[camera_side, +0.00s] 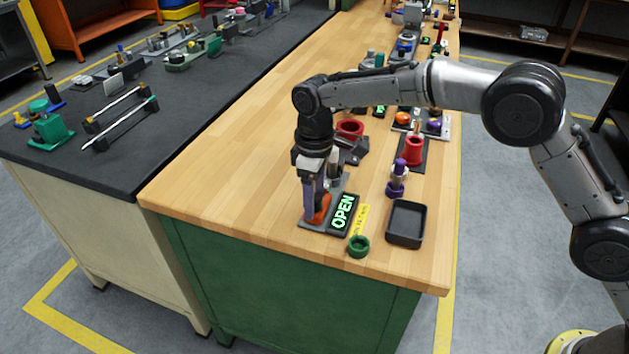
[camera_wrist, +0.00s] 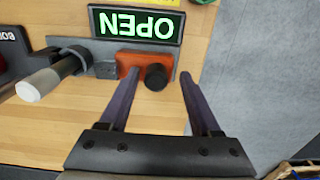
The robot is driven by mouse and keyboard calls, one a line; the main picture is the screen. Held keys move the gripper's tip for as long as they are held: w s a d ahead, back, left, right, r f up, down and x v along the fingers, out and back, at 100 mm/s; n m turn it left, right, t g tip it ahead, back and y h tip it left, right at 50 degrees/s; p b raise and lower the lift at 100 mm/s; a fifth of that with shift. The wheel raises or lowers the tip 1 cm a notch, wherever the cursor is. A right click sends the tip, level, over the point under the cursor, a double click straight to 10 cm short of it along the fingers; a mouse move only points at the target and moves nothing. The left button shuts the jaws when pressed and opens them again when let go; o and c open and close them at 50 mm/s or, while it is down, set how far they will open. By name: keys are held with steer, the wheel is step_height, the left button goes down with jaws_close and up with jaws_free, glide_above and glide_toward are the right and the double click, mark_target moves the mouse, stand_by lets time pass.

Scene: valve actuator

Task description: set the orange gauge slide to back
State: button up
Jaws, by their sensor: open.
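The orange gauge slide (camera_side: 322,210) sits at the front of a grey base near the table's front edge, partly hidden behind my gripper. In the wrist view it shows as an orange block (camera_wrist: 133,60) with a round black knob (camera_wrist: 156,77). A lit green OPEN sign (camera_side: 342,213) stands next to it; it appears upside down in the wrist view (camera_wrist: 137,24). My gripper (camera_side: 315,200) is open and points down over the slide. In the wrist view its two fingertips lie on either side of the knob, with a gap on the right; contact cannot be told.
A grey lever with a white end (camera_wrist: 28,92) lies left of the slide in the wrist view. A yellow label (camera_side: 358,219), a green ring (camera_side: 358,246), a black tray (camera_side: 406,223) and a purple-and-white piece (camera_side: 397,178) are to the right. Bare wood lies left.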

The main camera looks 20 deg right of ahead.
step_height(320, 180, up, 14)
steer(key=shift+f, duration=0.2)
stand_by(0.5)
